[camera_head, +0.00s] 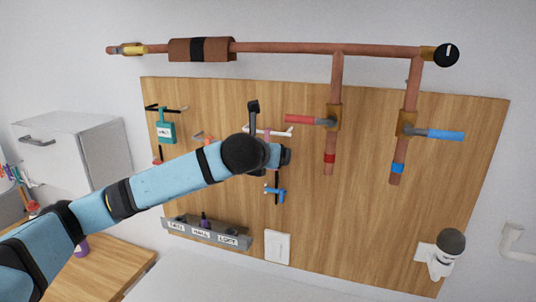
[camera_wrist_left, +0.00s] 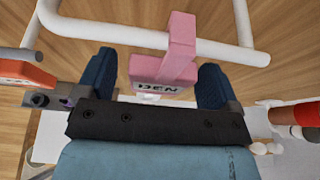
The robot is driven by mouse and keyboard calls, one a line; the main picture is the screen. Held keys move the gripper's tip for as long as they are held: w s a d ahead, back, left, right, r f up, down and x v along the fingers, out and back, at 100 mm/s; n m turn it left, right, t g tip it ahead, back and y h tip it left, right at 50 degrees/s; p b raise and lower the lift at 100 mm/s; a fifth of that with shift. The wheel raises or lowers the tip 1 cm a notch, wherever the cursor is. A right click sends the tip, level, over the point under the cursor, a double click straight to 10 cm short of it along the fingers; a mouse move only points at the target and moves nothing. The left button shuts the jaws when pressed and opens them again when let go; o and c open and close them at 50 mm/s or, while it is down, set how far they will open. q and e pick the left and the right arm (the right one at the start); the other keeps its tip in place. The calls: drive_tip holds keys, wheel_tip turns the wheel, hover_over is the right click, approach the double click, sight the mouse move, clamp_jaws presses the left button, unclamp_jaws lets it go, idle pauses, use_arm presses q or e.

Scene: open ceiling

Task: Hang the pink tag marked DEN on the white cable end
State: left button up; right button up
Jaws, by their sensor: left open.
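The pink tag marked DEN (camera_wrist_left: 165,68) has its hook over the white cable end (camera_wrist_left: 105,32) in the left wrist view. The tag's lettered block hangs below the white bar. My left gripper (camera_wrist_left: 157,78) is open, with one dark blue finger on each side of the tag and gaps between them and it. In the head view my left gripper (camera_head: 278,156) is in front of the wooden board, just below the white cable end (camera_head: 284,131), and hides most of the tag. My right gripper is in neither view.
A teal tag (camera_head: 166,131) hangs at the board's upper left. An orange-red tag (camera_wrist_left: 25,75) is close to the left finger. A blue fitting (camera_head: 278,193) lies below my gripper. Copper pipes with red (camera_head: 300,119) and blue (camera_head: 445,134) handles are to the right. A labelled grey rack (camera_head: 205,234) is below.

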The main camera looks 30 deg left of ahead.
use_arm(q)
drive_tip(key=b+v, duration=0.2)
drive_tip(key=v, duration=1)
drive_tip(key=w+d+f+n+g+h, duration=0.1)
drive_tip(key=d+f+n+h, duration=0.4)
drive_tip(key=f, duration=0.8)
drive_tip(key=w+d+f+n+h, duration=0.15)
drive_tip(key=d+f+n, duration=0.55)
drive_tip(key=f, duration=0.7)
drive_tip(key=s+f+n, duration=0.9)
drive_tip(key=s+f, duration=0.2)
drive_tip(key=f, duration=0.3)
drive_tip(key=s+d+f+n+g, duration=0.1)
drive_tip(key=s+f+n, duration=0.8)
drive_tip(key=s+f, duration=0.3)
wheel_tip(320, 180, down, 2)
drive_tip(key=shift+d+f, duration=0.1)
drive_tip(key=shift+d, duration=0.15)
